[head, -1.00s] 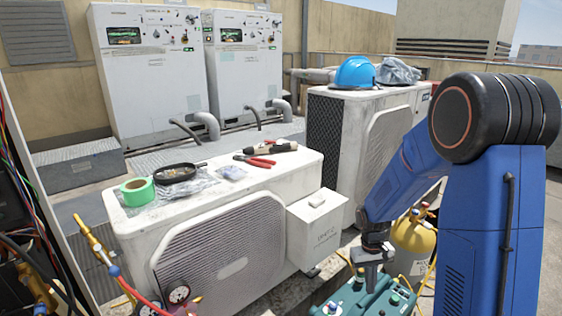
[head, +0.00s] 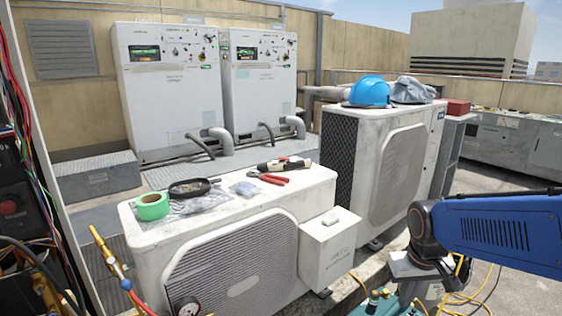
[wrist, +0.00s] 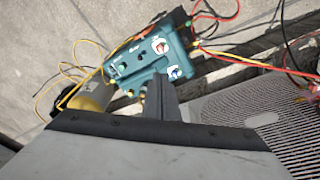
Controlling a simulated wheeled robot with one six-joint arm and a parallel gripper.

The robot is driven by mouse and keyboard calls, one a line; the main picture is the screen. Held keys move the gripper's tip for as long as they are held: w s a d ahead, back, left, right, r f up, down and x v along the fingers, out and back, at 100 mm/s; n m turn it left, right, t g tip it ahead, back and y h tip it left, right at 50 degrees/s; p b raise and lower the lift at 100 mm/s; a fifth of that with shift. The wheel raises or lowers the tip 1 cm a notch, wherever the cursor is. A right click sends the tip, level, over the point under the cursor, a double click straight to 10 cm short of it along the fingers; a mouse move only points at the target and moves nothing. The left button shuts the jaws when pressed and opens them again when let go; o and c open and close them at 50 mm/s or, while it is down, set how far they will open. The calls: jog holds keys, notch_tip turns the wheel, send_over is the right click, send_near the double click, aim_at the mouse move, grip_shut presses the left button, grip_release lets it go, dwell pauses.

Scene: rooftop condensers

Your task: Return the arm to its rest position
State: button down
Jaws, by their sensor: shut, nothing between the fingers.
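My arm shows as a blue link (head: 505,235) with a black joint, lying roughly level at the right edge of the head view. My gripper cannot be clearly made out in the head view. In the wrist view my gripper (wrist: 160,88) shows as dark grey fingers, shut with nothing between them. They point toward a teal machine (wrist: 140,58) on the ground, which lies beyond them; the distance is hard to tell. The teal machine also shows, partly cut off, at the bottom of the head view (head: 385,303).
A second condenser (head: 345,140) carries a blue helmet (head: 369,92). Yellow hoses (head: 470,296) lie on the ground. An open panel with wires (head: 20,150) stands at left.

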jog(key=s+r+t, duration=0.1)
jog(key=s+r, duration=0.2)
jog(key=s, duration=0.3)
jog(key=s+a+r+t, duration=0.1)
jog(key=s+r, duration=0.2)
jog(key=s, duration=0.3)
jog(key=shift+s+a+t, duration=0.15)
jog(key=shift+a+t, duration=0.15)
jog(key=shift+t, duration=0.1)
